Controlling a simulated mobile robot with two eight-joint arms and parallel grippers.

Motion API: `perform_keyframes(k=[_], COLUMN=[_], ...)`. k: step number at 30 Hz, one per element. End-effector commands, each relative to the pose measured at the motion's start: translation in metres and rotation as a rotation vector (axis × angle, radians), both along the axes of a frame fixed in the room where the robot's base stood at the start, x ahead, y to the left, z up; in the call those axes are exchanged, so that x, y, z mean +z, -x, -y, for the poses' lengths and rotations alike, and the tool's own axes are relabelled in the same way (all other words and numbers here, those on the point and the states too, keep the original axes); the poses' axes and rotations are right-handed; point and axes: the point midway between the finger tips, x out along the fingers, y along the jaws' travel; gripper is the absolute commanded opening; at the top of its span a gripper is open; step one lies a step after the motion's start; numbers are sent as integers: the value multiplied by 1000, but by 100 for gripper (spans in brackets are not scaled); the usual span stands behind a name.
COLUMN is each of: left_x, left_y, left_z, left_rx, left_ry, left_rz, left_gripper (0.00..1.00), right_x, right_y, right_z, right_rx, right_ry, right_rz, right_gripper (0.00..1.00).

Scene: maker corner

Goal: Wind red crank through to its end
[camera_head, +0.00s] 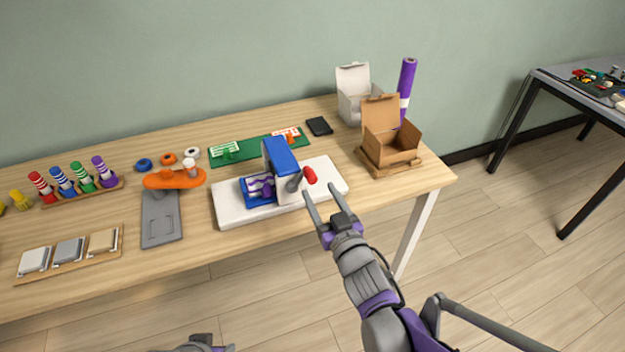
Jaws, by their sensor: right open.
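The red crank handle (310,175) sticks out at the right side of a small blue and white machine (281,160), on a grey crank arm. The machine stands on a white base board (236,215) on the wooden table. A purple part shows in its blue bed. My right gripper (322,200) is open and empty, just in front of and below the red handle, with its fingers pointing toward it. I see no clear contact with the handle. At the bottom edge a dark and purple part of my own shows, but no left fingertips are visible.
An open brown box (391,146), an open white box and a purple roll (406,85) stand behind right. A green board (245,151) lies behind the machine. An orange tool (174,179) on a grey plate (161,228) is left. The front right table top is clear.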

Motion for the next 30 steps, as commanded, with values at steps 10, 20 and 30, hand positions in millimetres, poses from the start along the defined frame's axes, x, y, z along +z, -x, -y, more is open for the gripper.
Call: perform_keyframes(k=[10,20,30], left_x=[-3,-3,-3], left_y=[0,0,0], left_z=[0,0,0], left_rx=[0,0,0], left_ry=[0,0,0], left_rz=[-1,-1,-1], left_gripper=[50,50,50], right_x=[0,0,0], right_y=[-48,-53,-53], right_z=[-15,-17,-17], right_rx=[1,0,0], right_ry=[2,1,1], right_rz=[1,0,0], right_gripper=[62,62,8])
